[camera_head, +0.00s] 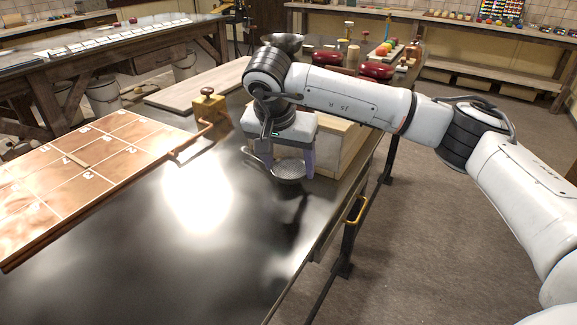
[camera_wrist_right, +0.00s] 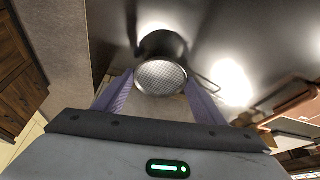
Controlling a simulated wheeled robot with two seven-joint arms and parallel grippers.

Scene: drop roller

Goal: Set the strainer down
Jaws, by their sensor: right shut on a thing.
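The strainer (camera_head: 288,173) is a shallow round metal mesh bowl with a thin wire loop at its left side. It hangs between the fingers of my right gripper (camera_head: 291,167), which is shut on it, over the dark metal table (camera_head: 190,255). In the right wrist view the strainer (camera_wrist_right: 161,77) shows its mesh between the two purple fingers (camera_wrist_right: 160,100). A dark reflection or shadow lies on the table just past it. The gap between strainer and table is hard to judge. My left gripper is not in view.
A pale wooden box (camera_head: 335,148) stands right behind my right gripper. A yellow handle (camera_head: 357,210) is on the table's right edge. The front tabletop is clear.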

